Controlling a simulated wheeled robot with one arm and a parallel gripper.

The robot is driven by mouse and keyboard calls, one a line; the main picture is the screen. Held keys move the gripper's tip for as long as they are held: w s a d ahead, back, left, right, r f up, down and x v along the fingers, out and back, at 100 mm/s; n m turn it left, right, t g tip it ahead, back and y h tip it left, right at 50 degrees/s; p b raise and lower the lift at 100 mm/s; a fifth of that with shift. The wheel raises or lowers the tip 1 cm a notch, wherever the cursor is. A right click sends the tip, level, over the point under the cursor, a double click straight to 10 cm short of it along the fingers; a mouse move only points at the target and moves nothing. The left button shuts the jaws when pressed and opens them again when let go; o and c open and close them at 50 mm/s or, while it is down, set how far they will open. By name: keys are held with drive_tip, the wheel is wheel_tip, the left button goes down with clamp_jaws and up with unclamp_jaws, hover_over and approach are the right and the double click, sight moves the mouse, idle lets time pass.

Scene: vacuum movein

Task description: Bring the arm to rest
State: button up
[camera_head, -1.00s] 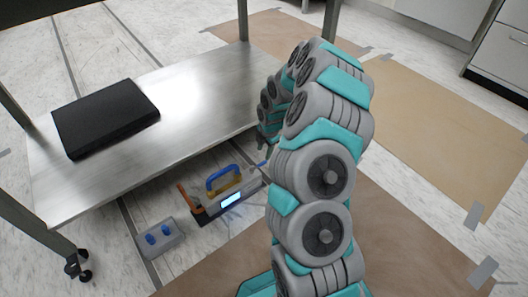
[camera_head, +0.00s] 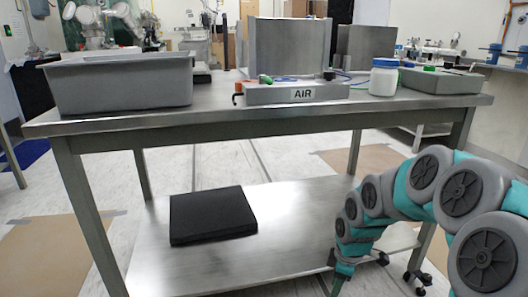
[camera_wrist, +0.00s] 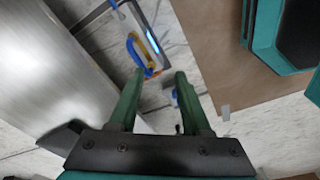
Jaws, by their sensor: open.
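My gripper (camera_wrist: 159,74) is open in the wrist view, its two green fingers apart with nothing held between them. Beyond the fingertips, a grey device with a blue and yellow handle (camera_wrist: 132,46) and a lit strip is on the floor; I see no finger closed on it. In the head view my grey and teal arm is bent at the lower right, in front of the table's right side. Its far end hangs low by the lower shelf (camera_head: 290,218), and the fingers there are too small to judge.
The steel table (camera_head: 210,112) carries a grey bin (camera_head: 120,85), an AIR-labelled bar (camera_head: 300,94), a white jar (camera_head: 383,78) and a grey tray (camera_head: 440,80). A black flat box (camera_head: 212,215) lies on the lower shelf. A table leg (camera_head: 430,250) stands close behind my arm.

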drive_tip(key=s+a+r+m+g+p, duration=0.1)
drive_tip(key=s+r+m, duration=0.3)
drive_tip(key=s, duration=0.6)
drive_tip(key=s+a+r+m+p, duration=0.1)
drive_tip(key=s+r+m+p, duration=0.2)
drive_tip(key=s+r+m, duration=0.2)
drive_tip(key=s+a+r+m+g+h+p, duration=0.1)
drive_tip(key=s+r+m, duration=0.4)
drive_tip(key=s, duration=0.9)
wheel_tip(320, 180, up, 3)
drive_tip(key=shift+s+a+r+g+p, duration=0.1)
drive_tip(key=shift+s+a+g+p, duration=0.25)
drive_tip(key=shift+p, duration=0.35)
